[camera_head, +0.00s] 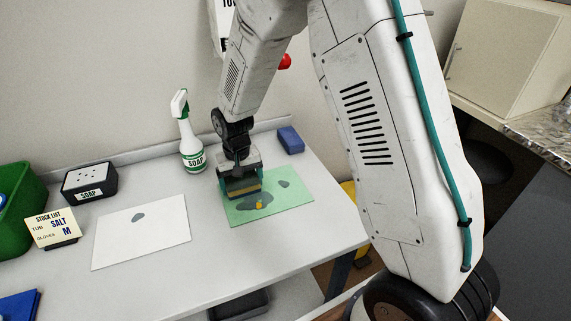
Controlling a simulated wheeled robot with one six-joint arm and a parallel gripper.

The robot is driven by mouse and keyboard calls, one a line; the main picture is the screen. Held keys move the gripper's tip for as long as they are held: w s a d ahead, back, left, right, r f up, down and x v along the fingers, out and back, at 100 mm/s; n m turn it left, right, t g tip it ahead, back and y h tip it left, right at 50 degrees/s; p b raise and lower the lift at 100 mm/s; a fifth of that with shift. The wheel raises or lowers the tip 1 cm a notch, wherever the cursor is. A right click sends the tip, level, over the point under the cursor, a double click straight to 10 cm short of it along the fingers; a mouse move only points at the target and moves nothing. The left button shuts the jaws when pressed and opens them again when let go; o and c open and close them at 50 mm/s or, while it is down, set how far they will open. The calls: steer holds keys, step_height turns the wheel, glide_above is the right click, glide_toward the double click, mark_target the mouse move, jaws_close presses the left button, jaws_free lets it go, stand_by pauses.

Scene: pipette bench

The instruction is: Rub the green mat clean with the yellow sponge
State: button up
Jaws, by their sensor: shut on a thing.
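The green mat (299,199) lies flat on the bench. My gripper (243,192) points down over the left part of the mat, shut on the yellow sponge (259,204). Only a little yellow shows, at the fingertips and low over the large stain; the fingers hide the rest. I cannot tell whether the sponge touches the mat.
A white mat (160,245) with a dark spot lies to the left. A soap spray bottle (190,143) and a blue block (290,140) stand behind. A black soap box (89,182), stock list card (52,228) and green bin (22,200) are at the left.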

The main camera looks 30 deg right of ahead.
mark_target(237, 180)
steer(key=shift+a, duration=0.45)
steer(key=shift+a+r, duration=0.2)
steer(key=shift+a, duration=0.05)
step_height(237, 180, up, 2)
steer(key=shift+w+r, duration=0.1)
steer(key=shift+d+r, duration=0.1)
steer(key=shift+r, duration=2.75)
